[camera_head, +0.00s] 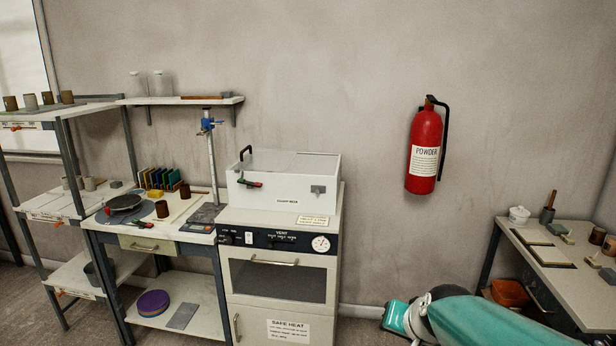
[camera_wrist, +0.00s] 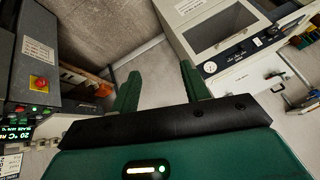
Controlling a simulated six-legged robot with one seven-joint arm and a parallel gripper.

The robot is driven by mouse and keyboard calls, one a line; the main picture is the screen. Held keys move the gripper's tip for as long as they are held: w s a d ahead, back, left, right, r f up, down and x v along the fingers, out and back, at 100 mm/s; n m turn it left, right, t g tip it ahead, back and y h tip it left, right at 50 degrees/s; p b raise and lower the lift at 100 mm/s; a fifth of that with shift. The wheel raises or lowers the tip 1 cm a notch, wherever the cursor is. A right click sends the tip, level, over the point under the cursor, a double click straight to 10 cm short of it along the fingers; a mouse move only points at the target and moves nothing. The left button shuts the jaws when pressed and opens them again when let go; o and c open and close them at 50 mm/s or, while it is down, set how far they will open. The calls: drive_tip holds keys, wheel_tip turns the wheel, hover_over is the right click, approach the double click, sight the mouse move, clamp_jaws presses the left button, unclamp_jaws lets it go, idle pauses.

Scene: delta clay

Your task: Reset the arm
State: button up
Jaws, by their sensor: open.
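My gripper (camera_wrist: 160,90) shows in the wrist view, with two green fingers standing apart and nothing between them. Beyond the fingers are bare floor and wall. In the head view my teal arm comes in at the lower right, in front of the right-hand bench; the fingers cannot be made out there.
An oven (camera_head: 278,275) with a white box (camera_head: 285,183) on top stands at the centre. Left of it are a workbench (camera_head: 160,290) and shelf rack. A red extinguisher (camera_head: 425,150) hangs on the wall. A bench (camera_head: 560,280) stands at right. A dark control unit (camera_wrist: 40,75) is close left in the wrist view.

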drive_tip(key=s+a+r+n, duration=0.1)
drive_tip(key=s+r+n, duration=0.1)
drive_tip(key=s, duration=0.6)
drive_tip(key=s+a+r+n+g, duration=0.1)
drive_tip(key=s+r+n, duration=0.1)
drive_tip(key=s, duration=0.6)
drive_tip(key=shift+s+r+g+h, duration=0.2)
drive_tip(key=shift+g+h, duration=0.1)
drive_tip(key=shift+h, duration=0.1)
drive_tip(key=shift+c, duration=1.1)
drive_tip(key=shift+d, duration=0.2)
